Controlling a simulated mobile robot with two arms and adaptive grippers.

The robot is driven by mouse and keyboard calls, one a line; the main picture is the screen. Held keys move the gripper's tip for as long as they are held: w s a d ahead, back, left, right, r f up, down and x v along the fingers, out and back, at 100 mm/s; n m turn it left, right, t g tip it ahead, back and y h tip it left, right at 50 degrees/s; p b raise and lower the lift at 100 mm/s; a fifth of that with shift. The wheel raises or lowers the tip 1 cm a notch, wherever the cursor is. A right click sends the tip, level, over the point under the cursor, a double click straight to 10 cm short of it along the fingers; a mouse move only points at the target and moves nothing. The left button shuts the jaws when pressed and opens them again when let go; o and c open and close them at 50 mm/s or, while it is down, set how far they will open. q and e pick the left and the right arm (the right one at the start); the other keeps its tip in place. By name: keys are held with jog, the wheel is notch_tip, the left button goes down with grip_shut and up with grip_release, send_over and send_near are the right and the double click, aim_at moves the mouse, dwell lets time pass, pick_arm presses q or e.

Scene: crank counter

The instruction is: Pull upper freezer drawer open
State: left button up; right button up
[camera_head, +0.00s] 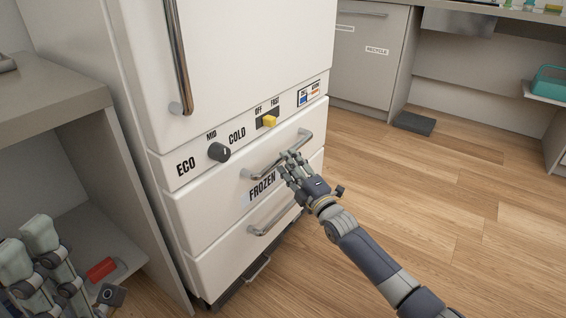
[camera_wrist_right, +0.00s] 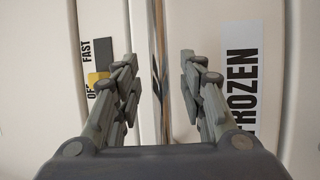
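The upper freezer drawer (camera_head: 205,205) is the white front marked FROZEN, below the knob panel. It looks shut. Its metal bar handle (camera_head: 268,168) runs across it, and the bar also shows upright in the right wrist view (camera_wrist_right: 158,60). My right gripper (camera_head: 291,163) is at the handle. In the wrist view its fingers (camera_wrist_right: 158,85) stand apart on either side of the bar, with gaps visible, so it is open around or just in front of it. My left gripper (camera_head: 35,245) is partly in view at the lower left, away from the drawer; its opening is unclear.
A lower drawer with its own handle (camera_head: 275,218) sits beneath. Above are a dark knob (camera_head: 219,152), a yellow slider (camera_head: 269,122) and a tall door handle (camera_head: 178,60). A grey counter (camera_head: 55,95) stands at left. The wooden floor at right is largely clear.

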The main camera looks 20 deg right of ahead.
jog(key=shift+b+x, duration=0.65)
jog(key=shift+x, duration=1.3)
grip_shut()
